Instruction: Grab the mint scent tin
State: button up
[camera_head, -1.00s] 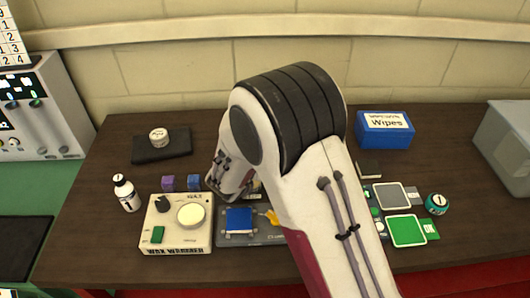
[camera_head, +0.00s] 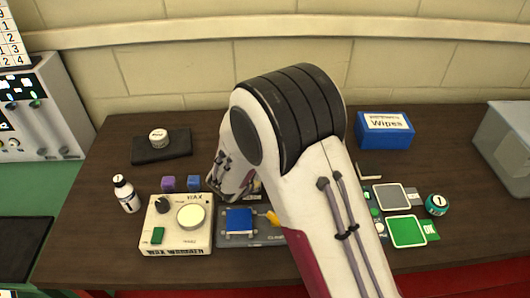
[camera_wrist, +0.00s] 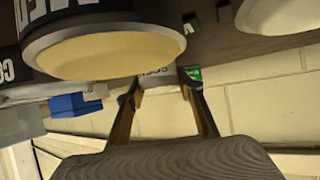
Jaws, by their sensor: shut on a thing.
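My gripper (camera_wrist: 162,88) shows in the wrist view with its two fingers closed in on a small tin (camera_wrist: 155,75). The tin has a pale grey side with partly readable lettering and a green part at the right finger; I take it for the mint scent tin. Much of it is hidden by the fingers and a large round container. In the head view my arm covers the gripper and the held tin.
On the table (camera_head: 100,225) are a wax warmer (camera_head: 165,240), white bottle (camera_head: 126,194), purple block (camera_head: 168,183), blue block (camera_head: 194,183), white tin (camera_head: 158,138) on a black cloth (camera_head: 145,153), teal-sided tin (camera_head: 437,205), blue wipes box (camera_head: 384,140) and grey bin (camera_head: 500,150).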

jog(key=shift+r, duration=5)
